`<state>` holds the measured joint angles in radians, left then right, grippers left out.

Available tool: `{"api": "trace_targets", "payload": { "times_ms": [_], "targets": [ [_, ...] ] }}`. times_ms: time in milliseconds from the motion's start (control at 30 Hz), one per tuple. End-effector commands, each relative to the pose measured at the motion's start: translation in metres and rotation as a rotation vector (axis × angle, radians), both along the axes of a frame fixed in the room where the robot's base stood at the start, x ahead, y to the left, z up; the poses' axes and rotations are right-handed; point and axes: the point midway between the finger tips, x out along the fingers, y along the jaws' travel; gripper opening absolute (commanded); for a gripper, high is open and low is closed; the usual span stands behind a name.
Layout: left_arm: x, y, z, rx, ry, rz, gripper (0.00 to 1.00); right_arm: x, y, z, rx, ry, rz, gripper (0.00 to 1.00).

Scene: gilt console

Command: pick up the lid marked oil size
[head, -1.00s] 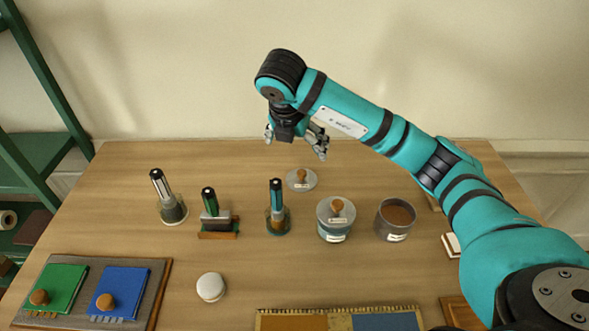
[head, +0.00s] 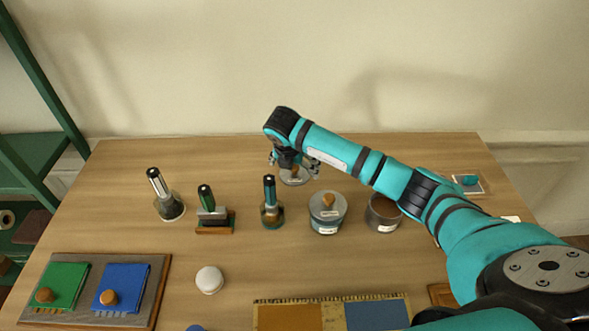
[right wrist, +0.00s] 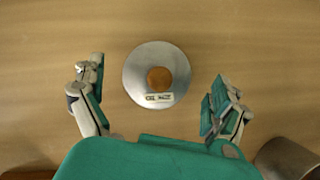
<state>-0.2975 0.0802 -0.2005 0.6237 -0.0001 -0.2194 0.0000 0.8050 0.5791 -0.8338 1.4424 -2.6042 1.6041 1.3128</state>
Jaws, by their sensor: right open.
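The lid marked oil size (right wrist: 136,82) is a round grey disc with a brown wooden knob and a small white label. It lies flat on the table, and in the head view the lid (head: 294,181) is partly hidden by my gripper. My right gripper (right wrist: 158,98) is open above the lid, its fingers to either side and apart from it. In the head view the right gripper (head: 294,166) hangs pointing down at the table's back. My left gripper is not in view.
A lidded grey pot (head: 327,222) and an open pot with brown contents (head: 382,222) stand to the right in front of the lid. The table behind the lid is clear.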

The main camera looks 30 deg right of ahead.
Motion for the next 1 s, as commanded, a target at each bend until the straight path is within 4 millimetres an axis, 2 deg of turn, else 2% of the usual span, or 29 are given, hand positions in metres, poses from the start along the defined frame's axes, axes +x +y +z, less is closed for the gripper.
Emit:
{"api": "trace_targets", "payload": {
  "times_ms": [100, 333, 900, 1000],
  "targets": [
    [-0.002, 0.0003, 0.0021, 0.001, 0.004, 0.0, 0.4, 0.0021, -0.0026, -0.0084, -0.001, 0.001, 0.0, 1.0],
    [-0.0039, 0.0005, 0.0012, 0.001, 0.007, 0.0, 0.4, 0.0027, -0.0028, -0.0097, 0.0, -0.001, 0.0, 1.0],
    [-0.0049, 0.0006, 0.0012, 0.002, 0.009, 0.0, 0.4, 0.0024, -0.0029, -0.0096, 0.0, 0.0, 0.0, 0.26],
    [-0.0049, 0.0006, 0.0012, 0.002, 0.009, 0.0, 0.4, 0.0024, -0.0028, -0.0096, 0.0, 0.0, 0.0, 0.25]
  ]
}}
